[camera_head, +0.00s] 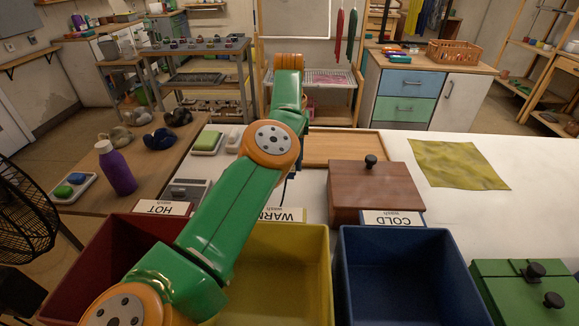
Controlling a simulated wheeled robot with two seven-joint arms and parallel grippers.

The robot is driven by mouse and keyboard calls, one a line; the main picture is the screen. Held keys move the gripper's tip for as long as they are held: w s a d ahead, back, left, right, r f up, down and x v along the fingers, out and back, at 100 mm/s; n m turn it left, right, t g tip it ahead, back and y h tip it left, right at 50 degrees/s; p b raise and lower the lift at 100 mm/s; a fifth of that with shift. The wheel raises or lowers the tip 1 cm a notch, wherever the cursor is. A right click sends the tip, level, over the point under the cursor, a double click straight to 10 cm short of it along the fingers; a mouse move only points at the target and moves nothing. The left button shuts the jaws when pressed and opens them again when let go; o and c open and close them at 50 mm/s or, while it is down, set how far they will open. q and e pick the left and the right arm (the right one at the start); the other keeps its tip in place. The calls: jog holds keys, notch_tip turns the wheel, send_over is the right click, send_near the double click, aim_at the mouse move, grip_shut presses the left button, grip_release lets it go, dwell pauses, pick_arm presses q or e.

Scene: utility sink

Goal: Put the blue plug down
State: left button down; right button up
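I cannot make out a blue plug for certain in the head view. My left arm reaches up over the yellow bin (283,262) toward the far side of the white counter (470,210). Its gripper does not show; the far end of the arm is hidden behind its own links. A thin dark strip shows just right of the arm above the WARM label, too small to identify. My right gripper is out of view.
A red bin (107,262) and a blue bin (408,275) flank the yellow one. A brown lidded box (372,190), wooden tray (343,148), yellow cloth (458,165) and green box (530,292) are around. A purple bottle (116,170) stands left.

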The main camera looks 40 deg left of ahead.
pick_arm(q)
notch_tip(320, 180, down, 10)
jog(key=shift+s+p, duration=0.1)
jog(key=shift+p, duration=0.55)
jog(key=shift+f, duration=0.35)
jog(key=shift+c, duration=2.2)
grip_release()
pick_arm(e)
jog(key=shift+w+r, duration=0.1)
pick_arm(q)
jog(key=shift+r, duration=0.5)
notch_tip(320, 180, up, 6)
jog(key=shift+r+b, duration=0.1)
jog(key=shift+b, duration=0.7)
notch_tip(320, 180, up, 5)
jog(key=shift+r+p, duration=0.1)
jog(key=shift+p, duration=0.7)
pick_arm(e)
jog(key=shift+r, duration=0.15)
